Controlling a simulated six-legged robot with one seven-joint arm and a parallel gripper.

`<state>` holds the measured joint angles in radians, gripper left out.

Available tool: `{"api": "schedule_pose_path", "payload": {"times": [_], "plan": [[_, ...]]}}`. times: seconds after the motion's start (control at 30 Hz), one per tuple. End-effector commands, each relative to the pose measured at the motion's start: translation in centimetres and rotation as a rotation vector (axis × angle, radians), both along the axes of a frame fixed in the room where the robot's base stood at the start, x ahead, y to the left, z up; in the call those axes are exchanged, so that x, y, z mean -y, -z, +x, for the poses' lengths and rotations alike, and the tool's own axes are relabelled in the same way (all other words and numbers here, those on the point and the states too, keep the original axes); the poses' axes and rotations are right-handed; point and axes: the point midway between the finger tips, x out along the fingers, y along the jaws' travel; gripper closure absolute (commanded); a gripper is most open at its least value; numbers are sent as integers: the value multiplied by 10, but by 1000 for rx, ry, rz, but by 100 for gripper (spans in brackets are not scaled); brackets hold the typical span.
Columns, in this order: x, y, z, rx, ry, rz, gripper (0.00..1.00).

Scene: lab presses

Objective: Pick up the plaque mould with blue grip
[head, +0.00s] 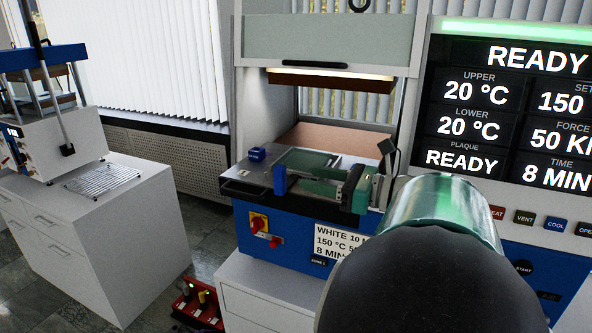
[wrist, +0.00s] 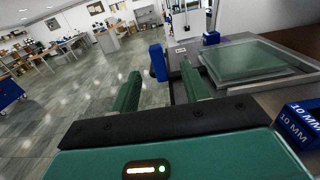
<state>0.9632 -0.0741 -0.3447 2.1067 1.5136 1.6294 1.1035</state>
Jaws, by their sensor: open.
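The plaque mould (head: 310,159) is a flat plate with a greenish top, lying on the press's front shelf; it also shows in the wrist view (wrist: 250,60). Its blue grip (head: 280,179) stands upright at the mould's near side. In the wrist view the blue grip (wrist: 156,62) appears between and just beyond the fingertips. My gripper (head: 308,180) is open and empty, with its green fingers pointing left toward the grip in the head view. In the wrist view the gripper (wrist: 160,72) has a finger on either side of the grip's line. I cannot tell whether they touch.
A blue block marked 10 MM (wrist: 300,122) sits close at right in the wrist view. Another small blue block (head: 257,154) is at the shelf's left. The press chamber (head: 335,140) opens behind the mould. A second press (head: 55,130) stands on a white cabinet at left.

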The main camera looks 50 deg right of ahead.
Motion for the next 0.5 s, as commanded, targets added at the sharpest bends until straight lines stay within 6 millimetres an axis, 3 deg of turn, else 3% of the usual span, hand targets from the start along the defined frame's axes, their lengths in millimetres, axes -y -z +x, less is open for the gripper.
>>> {"api": "schedule_pose_path", "payload": {"times": [0.2,0.5], "plan": [[-14,0,37,0,-2,0,55],[-27,0,63,0,-3,0,55]]}}
